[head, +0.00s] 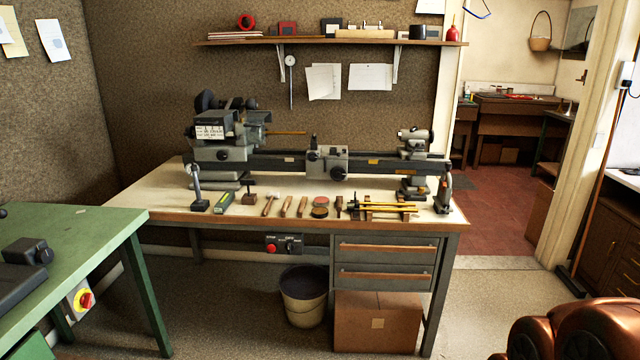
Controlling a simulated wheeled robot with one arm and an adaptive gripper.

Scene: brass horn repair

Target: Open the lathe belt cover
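The lathe (330,162) stands on the cream-topped workbench (165,200) against the brown wall in the head view. Its headstock (208,152) is at the left end. A grey, box-like cover (222,118) sits on top of the headstock, with a white label plate (210,132) on its front. It looks like the belt cover and appears down, but its hinge and handle are too small to make out. Dark round parts show behind it. My gripper is not in view.
Several hand tools lie along the bench's front edge, including a mallet (271,203). A green table (75,235) stands at left. A bucket (303,297) and cardboard box (377,322) are under the bench. Clear floor lies in front. A doorway opens at right.

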